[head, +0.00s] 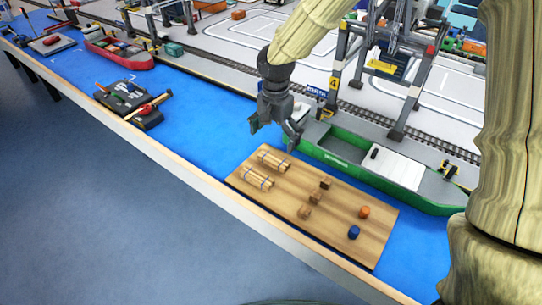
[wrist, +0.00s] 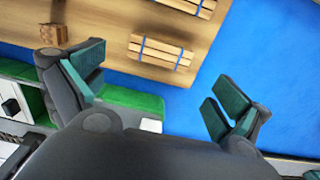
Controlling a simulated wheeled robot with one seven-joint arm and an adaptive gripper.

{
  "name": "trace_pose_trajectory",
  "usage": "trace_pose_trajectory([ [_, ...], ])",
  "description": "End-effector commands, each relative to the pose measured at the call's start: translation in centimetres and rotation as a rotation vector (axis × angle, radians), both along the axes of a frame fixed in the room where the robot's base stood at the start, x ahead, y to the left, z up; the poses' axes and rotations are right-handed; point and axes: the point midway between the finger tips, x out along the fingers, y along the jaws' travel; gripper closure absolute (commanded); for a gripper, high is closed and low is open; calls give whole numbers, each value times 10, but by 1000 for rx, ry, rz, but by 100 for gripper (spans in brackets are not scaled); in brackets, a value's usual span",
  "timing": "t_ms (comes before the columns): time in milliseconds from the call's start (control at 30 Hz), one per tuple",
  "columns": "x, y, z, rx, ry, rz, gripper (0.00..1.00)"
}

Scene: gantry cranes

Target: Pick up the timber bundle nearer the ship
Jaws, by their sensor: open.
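Two timber bundles lie side by side on a wooden board (head: 330,220), each of pale planks with blue straps. The bundle nearer the ship (head: 274,161) is the upper one in the head view; in the wrist view it (wrist: 160,53) lies beyond the fingertips, near the board's edge. The other bundle (head: 257,178) is farther from the ship and is cut off at the top of the wrist view (wrist: 196,6). The green ship (head: 350,160) lies alongside the board. My gripper (head: 275,133) is open and empty, above and apart from the nearer bundle.
Small brown crates (head: 315,198), an orange barrel (head: 364,212) and a blue barrel (head: 353,232) stand on the board. A gantry crane (head: 335,75) rises behind the ship. Blue water (head: 205,120) left of the board is clear up to a dark barge (head: 133,103).

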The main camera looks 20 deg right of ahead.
Motion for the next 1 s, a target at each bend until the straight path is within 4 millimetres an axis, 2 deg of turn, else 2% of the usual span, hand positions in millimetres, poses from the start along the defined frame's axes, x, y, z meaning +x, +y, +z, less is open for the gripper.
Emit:
trace_pose_trajectory([
  [133,7,0,-22,0,8,-1,0],
  [433,12,0,-40,0,13,2,0],
  [733,15,-1,-75,0,15,4,0],
  [1000,15,-1,-85,0,11,4,0],
])
